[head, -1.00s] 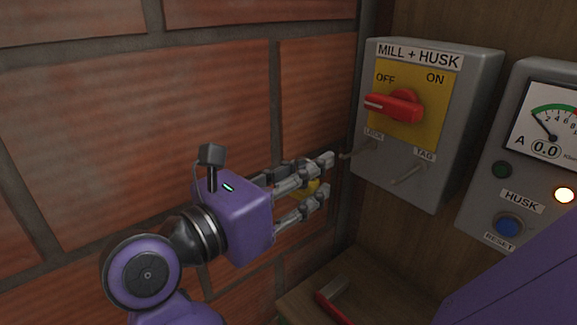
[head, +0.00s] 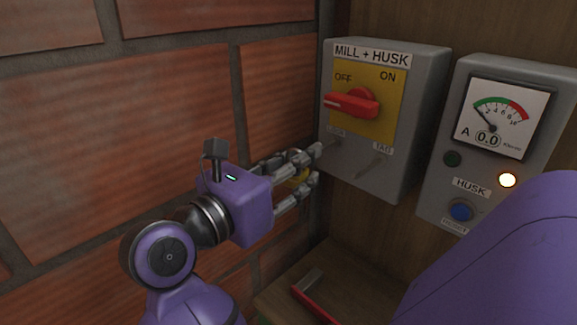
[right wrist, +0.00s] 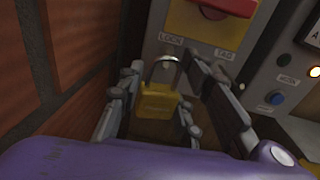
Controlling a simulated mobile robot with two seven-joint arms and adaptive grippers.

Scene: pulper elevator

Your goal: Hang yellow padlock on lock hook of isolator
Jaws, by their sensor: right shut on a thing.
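The grey isolator (head: 408,150) labelled MILL + HUSK is on the wooden panel. Its red handle (head: 352,104) points left, to the OFF side. The lock hook (head: 335,143) is a thin peg under the LOCK label. My right gripper (head: 316,166) is left of and just below this hook, shut on the yellow padlock (head: 299,177), which the fingers partly hide. In the right wrist view the padlock (right wrist: 158,101) is upright between the fingers. Its metal shackle (right wrist: 166,63) is just below the LOCK label; whether it touches the hook I cannot tell. My left gripper is not in view.
A TAG peg (head: 372,168) sticks out right of the lock hook. A brick wall (head: 130,110) is close on the left. A grey HUSK meter box (head: 440,180) is on the right. A red-handled object (head: 315,304) lies on the wooden surface below.

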